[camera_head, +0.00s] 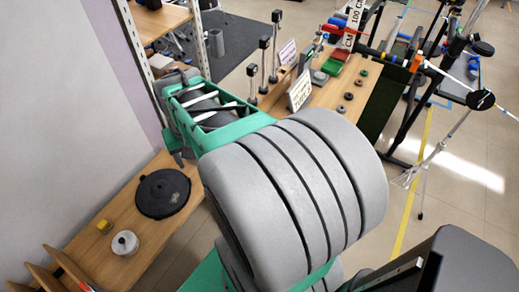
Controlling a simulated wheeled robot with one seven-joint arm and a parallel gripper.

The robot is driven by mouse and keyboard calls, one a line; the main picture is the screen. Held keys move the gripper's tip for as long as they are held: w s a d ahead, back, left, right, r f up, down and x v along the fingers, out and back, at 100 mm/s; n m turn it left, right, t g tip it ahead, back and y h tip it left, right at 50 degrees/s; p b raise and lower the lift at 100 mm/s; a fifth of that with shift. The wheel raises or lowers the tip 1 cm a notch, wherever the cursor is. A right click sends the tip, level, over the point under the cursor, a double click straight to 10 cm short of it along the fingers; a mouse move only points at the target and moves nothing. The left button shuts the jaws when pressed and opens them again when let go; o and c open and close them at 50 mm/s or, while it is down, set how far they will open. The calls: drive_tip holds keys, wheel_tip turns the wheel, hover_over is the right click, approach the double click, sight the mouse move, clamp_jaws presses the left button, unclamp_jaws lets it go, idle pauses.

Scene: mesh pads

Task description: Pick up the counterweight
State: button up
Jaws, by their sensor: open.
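I cannot tell for sure which thing is the counterweight. A small pale round weight (125,243) with a knob on top sits on the low wooden bench (172,231) at the lower left. A larger flat black disc (162,193) lies behind it on the same bench. Several small dark discs lie on the wooden table (325,97) at the upper middle; one is a ring-like disc (348,96). I cannot make out my gripper or its fingertips. The middle of the view is blocked, so the bench's right part and the near floor are hidden.
A black rack with bars stands at the right. The tiled floor (465,205) at right has open room.

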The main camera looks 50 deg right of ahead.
drive_tip(key=shift+o, duration=0.8)
drive_tip(key=s+d+f+m, duration=0.2)
drive_tip(key=s+d+m, duration=0.1)
drive_tip(key=d, duration=0.3)
drive_tip(key=s+d+f+m+g+p, duration=0.1)
drive_tip(key=s+d+f+m, duration=0.1)
drive_tip(key=d, duration=0.5)
drive_tip(key=s+d+f+m+p, duration=0.1)
drive_tip(key=s+d+f+m, duration=0.2)
drive_tip(key=d, duration=0.3)
drive_tip(key=shift+s+d+f+m+g+y, duration=0.15)
drive_tip(key=shift+s+m+g+y, duration=0.15)
drive_tip(key=shift+s+y, duration=0.15)
wheel_tip(320, 180, down, 7)
drive_tip(key=shift+d+f+p, duration=0.15)
drive_tip(key=shift+f+p, duration=0.05)
drive_tip(key=shift+p, duration=0.6)
drive_tip(key=shift+c, duration=0.3)
clamp_jaws()
drive_tip(key=shift+w+d+r, duration=0.1)
drive_tip(key=shift+w+r, duration=0.05)
drive_tip(key=shift+r, duration=0.05)
